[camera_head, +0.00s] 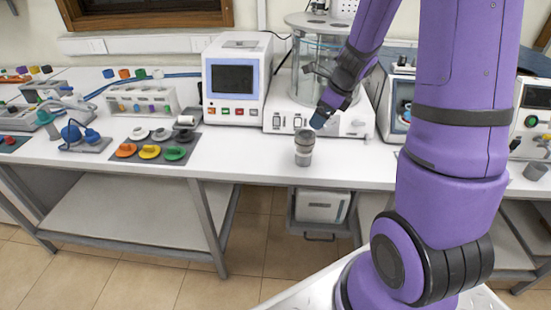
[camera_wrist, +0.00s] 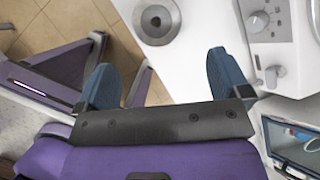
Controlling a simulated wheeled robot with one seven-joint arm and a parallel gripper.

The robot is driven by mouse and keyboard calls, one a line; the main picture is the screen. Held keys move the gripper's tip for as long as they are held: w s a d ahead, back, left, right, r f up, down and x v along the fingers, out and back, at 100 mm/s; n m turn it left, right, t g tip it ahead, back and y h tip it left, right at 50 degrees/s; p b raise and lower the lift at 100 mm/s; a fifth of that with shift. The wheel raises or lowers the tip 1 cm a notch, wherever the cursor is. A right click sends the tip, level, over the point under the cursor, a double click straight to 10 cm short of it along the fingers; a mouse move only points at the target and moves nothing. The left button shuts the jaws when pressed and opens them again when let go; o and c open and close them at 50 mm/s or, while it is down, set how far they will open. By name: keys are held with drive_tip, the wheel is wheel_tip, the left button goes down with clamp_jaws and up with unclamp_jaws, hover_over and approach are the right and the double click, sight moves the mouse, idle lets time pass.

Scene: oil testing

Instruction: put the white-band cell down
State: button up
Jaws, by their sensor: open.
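A grey cylindrical cell (camera_head: 304,147) stands upright on the white bench near its front edge. A lighter band shows around it, but its colour is hard to tell at this size. In the wrist view the cell (camera_wrist: 157,20) shows from above as a round grey shape with a dark centre, beyond my fingertips. My gripper (camera_head: 322,115) is just above and to the right of the cell in the head view. In the wrist view my gripper (camera_wrist: 161,75) has its two blue fingers wide apart with nothing between them. The cell is apart from both fingers.
A white instrument with a dark screen (camera_head: 232,79) and a glass-vessel apparatus (camera_head: 317,120) stand behind the cell. Coloured-disc pieces lie on a dark mat (camera_head: 130,156) to the left. A small grey cup (camera_head: 535,172) stands far right.

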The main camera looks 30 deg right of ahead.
sight(306, 134)
drive_tip(key=shift+m, duration=0.3)
drive_tip(key=shift+a+x, duration=0.2)
drive_tip(key=shift+x, duration=5.8)
drive_tip(key=shift+r, duration=0.1)
drive_tip(key=c, duration=1.6)
drive_tip(key=shift+o, duration=0.2)
drive_tip(key=shift+r, duration=0.1)
